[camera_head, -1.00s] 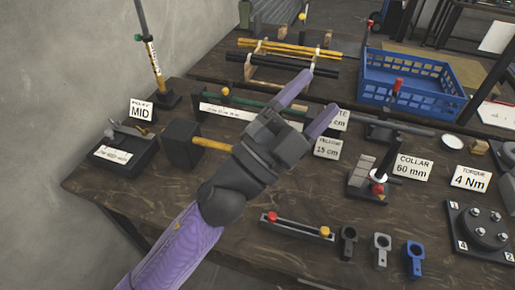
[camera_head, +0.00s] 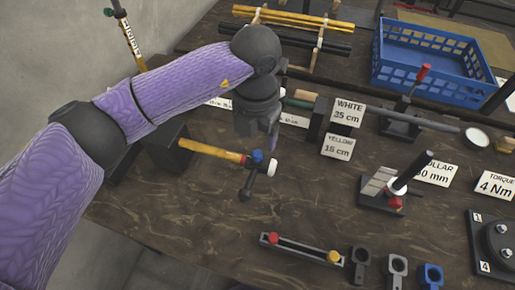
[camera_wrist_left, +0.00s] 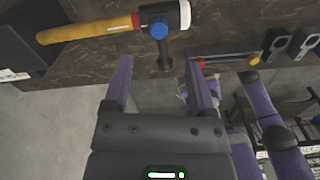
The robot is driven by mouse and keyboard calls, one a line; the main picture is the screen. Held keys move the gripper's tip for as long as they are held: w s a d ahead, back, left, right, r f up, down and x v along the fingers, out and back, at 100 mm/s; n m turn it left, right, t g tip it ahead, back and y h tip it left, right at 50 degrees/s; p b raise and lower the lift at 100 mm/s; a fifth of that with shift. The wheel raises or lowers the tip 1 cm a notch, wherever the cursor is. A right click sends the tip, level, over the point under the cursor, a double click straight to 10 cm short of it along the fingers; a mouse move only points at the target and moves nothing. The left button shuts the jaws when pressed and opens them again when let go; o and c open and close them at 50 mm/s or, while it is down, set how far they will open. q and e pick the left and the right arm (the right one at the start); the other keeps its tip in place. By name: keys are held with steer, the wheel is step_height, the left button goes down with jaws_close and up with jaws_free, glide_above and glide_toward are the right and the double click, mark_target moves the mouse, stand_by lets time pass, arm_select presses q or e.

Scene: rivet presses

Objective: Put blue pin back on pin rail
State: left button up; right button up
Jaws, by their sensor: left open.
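The blue pin's round blue head (camera_head: 257,157) shows at the hammer head on the table. It also shows in the left wrist view (camera_wrist_left: 158,27), and a dark stem-like part lies close by; I cannot tell how they join. The pin rail (camera_head: 298,250) lies near the table's front, with a red pin at its left end and a yellow one at its right. It shows in the wrist view (camera_wrist_left: 225,59). My left gripper (camera_head: 272,140) points down just behind the blue head. In the wrist view its fingers (camera_wrist_left: 156,70) are apart with nothing between them.
The hammer's yellow handle (camera_head: 210,150) runs left to a dark block. Black, grey and blue (camera_head: 430,275) collars stand right of the rail. A press with a red knob (camera_head: 383,190) and label cards stand behind. The blue crate (camera_head: 432,80) is at the back. The front left tabletop is bare.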

mark_target(257, 153)
arm_select(q)
steer(key=f+b, duration=0.1)
steer(key=f, duration=0.5)
steer(key=shift+w+f, duration=0.15)
steer(key=shift+w, duration=0.05)
jaws_close()
